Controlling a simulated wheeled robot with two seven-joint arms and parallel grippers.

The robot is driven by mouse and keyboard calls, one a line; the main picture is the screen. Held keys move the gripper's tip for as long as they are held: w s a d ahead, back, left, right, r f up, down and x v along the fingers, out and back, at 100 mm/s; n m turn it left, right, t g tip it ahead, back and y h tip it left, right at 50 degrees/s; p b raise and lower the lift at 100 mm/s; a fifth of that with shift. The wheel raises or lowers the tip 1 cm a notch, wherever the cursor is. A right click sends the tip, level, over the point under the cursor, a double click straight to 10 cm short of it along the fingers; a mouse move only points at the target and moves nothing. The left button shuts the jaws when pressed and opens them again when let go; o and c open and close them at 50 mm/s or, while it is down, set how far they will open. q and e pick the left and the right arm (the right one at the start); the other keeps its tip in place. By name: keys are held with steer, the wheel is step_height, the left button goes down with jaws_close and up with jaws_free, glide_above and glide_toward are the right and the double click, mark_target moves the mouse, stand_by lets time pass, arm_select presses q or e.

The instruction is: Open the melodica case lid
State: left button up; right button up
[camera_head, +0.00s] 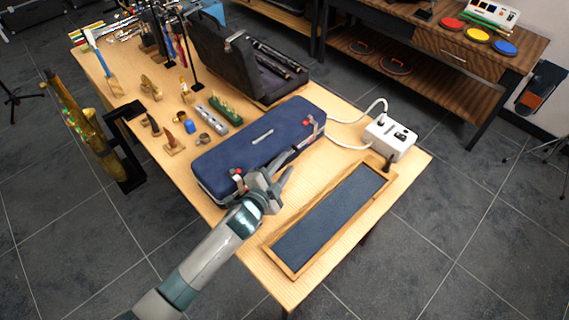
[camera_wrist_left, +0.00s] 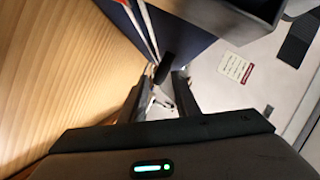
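The melodica case (camera_head: 245,150) is a long dark blue box with a pale handle on top. It lies shut on the wooden table, at a slant. One red-tipped latch (camera_head: 238,174) is near its left front corner and another (camera_head: 308,120) is near its right end. My left gripper (camera_head: 280,180) is at the front side of the case, just right of the left latch. Its fingers are apart with nothing seen between them. In the left wrist view the fingers (camera_wrist_left: 160,100) are also spread; contact with the case cannot be told. My right gripper is not in view.
A wood-framed dark tray (camera_head: 330,220) lies in front of the case. A white box (camera_head: 390,138) with white cables stands to the right. An open black case (camera_head: 265,70) is behind. Small instruments (camera_head: 205,115) crowd the left of the table (camera_head: 415,165).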

arm_select(q)
steer(key=shift+w+d, duration=0.1)
steer(key=shift+w, duration=0.15)
jaws_close()
